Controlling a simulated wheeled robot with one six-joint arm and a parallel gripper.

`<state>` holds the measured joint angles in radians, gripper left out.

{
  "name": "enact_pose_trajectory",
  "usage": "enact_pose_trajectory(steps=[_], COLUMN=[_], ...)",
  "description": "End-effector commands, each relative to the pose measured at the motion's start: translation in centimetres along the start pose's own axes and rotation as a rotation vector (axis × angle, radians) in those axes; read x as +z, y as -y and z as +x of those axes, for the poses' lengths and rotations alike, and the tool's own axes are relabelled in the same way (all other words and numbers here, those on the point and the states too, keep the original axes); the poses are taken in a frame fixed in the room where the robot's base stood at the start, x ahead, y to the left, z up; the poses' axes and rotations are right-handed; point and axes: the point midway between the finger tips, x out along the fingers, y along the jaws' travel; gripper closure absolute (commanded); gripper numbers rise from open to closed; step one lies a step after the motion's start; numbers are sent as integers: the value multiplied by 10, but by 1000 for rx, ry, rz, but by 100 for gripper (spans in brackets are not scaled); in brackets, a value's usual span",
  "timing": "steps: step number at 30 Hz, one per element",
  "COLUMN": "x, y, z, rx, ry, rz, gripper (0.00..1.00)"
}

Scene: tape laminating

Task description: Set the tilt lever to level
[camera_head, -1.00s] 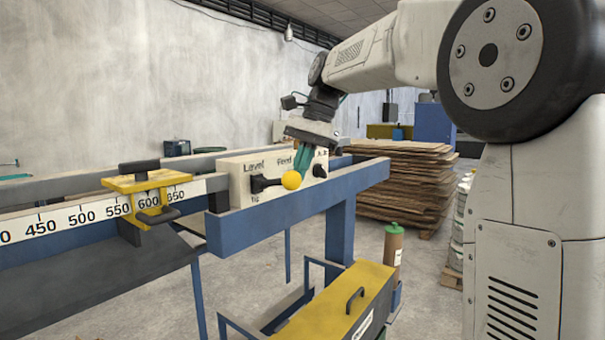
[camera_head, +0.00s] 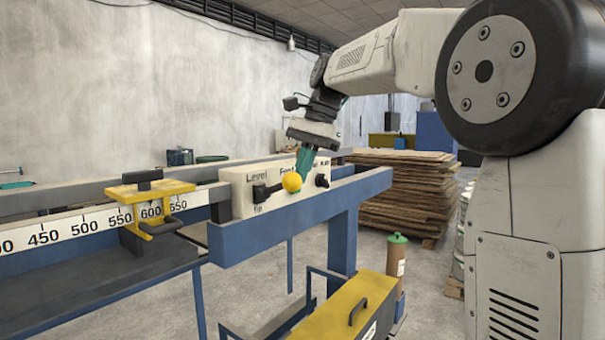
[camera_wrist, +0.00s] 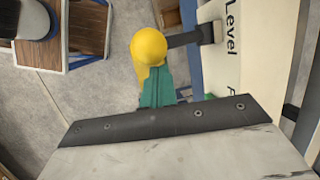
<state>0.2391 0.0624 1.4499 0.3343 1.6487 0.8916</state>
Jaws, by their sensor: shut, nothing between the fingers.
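The tilt lever is a black rod with a yellow ball knob (camera_head: 291,182), on the front of a cream control box (camera_head: 242,200) printed "Level", "Feed" and "tip". In the head view the rod runs from its black pivot at left to the knob at right, sloping slightly upward. My gripper (camera_head: 303,166) has teal fingers, shut and empty, pointing down just behind and above the knob. In the wrist view the gripper (camera_wrist: 157,88) has its tips right beside the knob (camera_wrist: 149,47). They look very close, but I cannot tell whether they touch.
A second black knob (camera_head: 322,180) sits right of the lever. A blue rail (camera_head: 300,207) runs before the box. A numbered scale (camera_head: 85,222) with a yellow clamp (camera_head: 152,191) lies left. A yellow-topped box (camera_head: 340,305) stands below; stacked boards (camera_head: 405,195) stand behind.

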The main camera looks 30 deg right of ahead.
Motion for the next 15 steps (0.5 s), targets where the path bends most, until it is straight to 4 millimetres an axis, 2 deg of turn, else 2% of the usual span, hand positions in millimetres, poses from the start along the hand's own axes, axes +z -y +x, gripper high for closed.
enact_pose_trajectory(steps=[8,15], x=[0,-24], y=[0,-5], z=[0,11], rx=[-1,2], ry=[1,3], rz=[-1,-4], gripper=[100,100])
